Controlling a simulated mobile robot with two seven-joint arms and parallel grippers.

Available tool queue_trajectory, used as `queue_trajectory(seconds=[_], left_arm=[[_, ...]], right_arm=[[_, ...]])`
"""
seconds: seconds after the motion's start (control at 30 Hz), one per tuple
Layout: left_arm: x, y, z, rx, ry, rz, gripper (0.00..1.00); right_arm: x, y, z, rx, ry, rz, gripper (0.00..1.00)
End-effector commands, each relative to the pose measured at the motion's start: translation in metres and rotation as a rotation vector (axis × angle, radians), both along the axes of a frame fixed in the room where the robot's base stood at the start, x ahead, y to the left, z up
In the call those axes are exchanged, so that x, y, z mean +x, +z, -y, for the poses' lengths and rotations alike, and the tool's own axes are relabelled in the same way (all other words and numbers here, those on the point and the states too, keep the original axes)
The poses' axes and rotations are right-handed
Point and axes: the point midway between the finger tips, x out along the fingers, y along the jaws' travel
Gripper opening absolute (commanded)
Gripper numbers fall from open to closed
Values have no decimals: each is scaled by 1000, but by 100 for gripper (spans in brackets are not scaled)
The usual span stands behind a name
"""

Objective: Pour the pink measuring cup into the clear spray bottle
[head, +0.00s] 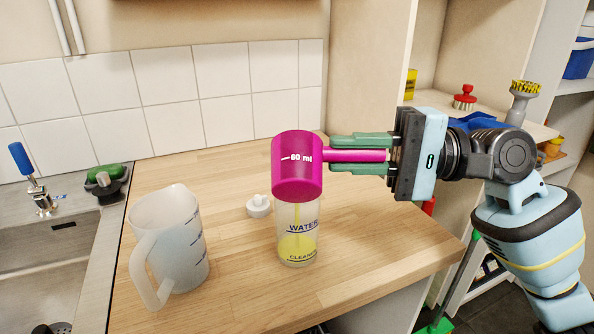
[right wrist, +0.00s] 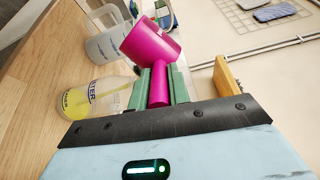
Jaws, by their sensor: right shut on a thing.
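The pink measuring cup (head: 297,166), marked 80 ml, is held by its handle in my right gripper (head: 345,154). In the head view the cup looks upright and overlaps the top of the clear spray bottle (head: 298,238), hiding its mouth. The bottle stands on the wooden counter with yellow liquid in its lower part. In the right wrist view the pink cup (right wrist: 150,45) is in front of the green fingers, and the bottle (right wrist: 97,97) stands beside it. I cannot tell what the cup holds. My left gripper is not in view.
A translucent measuring jug (head: 178,240) stands left of the bottle on the counter (head: 370,265). A white bottle cap (head: 258,206) lies behind the bottle. A sink (head: 50,235) is at the left. A shelf with brushes is behind my right arm.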

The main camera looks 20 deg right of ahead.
Motion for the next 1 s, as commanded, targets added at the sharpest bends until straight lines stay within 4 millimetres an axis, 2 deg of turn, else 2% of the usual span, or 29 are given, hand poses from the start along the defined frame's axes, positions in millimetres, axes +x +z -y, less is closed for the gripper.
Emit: queue_trajectory(seconds=[1.0], left_arm=[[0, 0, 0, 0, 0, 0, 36]], right_arm=[[1, 4, 0, 47, 1, -120, 0]])
